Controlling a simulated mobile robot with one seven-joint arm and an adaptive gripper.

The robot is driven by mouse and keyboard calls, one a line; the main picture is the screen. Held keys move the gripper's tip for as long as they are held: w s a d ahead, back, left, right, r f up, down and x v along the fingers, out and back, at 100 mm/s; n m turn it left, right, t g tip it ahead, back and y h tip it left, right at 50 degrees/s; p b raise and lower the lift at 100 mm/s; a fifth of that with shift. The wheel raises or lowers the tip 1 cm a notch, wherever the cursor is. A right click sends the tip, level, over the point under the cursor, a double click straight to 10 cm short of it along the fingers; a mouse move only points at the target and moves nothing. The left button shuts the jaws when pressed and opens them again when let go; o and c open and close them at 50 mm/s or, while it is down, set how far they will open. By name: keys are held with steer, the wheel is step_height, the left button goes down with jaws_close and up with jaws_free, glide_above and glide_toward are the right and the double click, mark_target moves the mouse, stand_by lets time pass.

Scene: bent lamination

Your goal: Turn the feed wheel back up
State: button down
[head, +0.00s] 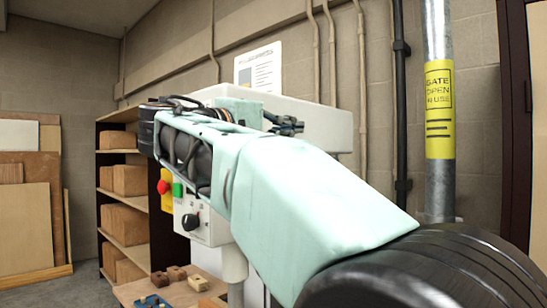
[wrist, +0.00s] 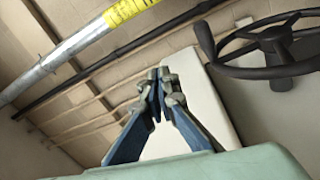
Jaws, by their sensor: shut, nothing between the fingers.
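The feed wheel (wrist: 276,42) is a black handwheel with spokes, a central hub and an upright handle (wrist: 204,40) on its rim. It shows in the upper right of the wrist view, partly cut off by the frame edge. In the head view I cannot make it out; my arm covers much of the machine. My gripper (wrist: 163,80) is shut and empty, apart from the wheel and to the left of it in the wrist view. In the head view my gripper (head: 286,124) is small, in front of the white machine body (head: 318,122).
A control box (head: 207,225) has a black knob, with red and green buttons above it. Wooden blocks (head: 177,273) lie on a bench. A metal post (head: 439,190) with a yellow label stands at right. Shelves with boxes (head: 124,224) and leaning boards (head: 30,210) are at left.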

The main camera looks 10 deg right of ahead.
step_height(320, 180, down, 8)
steer(key=s+a+m+t+h+b, duration=0.1)
steer(key=a+m+h+b, duration=0.15)
steer(key=m+b, duration=0.95)
steer(key=w+d+m+p, duration=0.3)
steer(key=w+d+p, duration=0.3)
steer(key=d, duration=0.4)
steer(key=shift+w+d+r, duration=0.15)
steer(key=shift+w+r, duration=0.3)
steer(key=shift+w, duration=0.25)
steer(key=shift+y, duration=0.25)
steer(key=shift+w+d+r+g+y+p, duration=0.25)
steer(key=shift+w+d+g+y+p, duration=0.1)
steer(key=shift+w+d+y, duration=0.3)
steer(key=shift+s, duration=0.1)
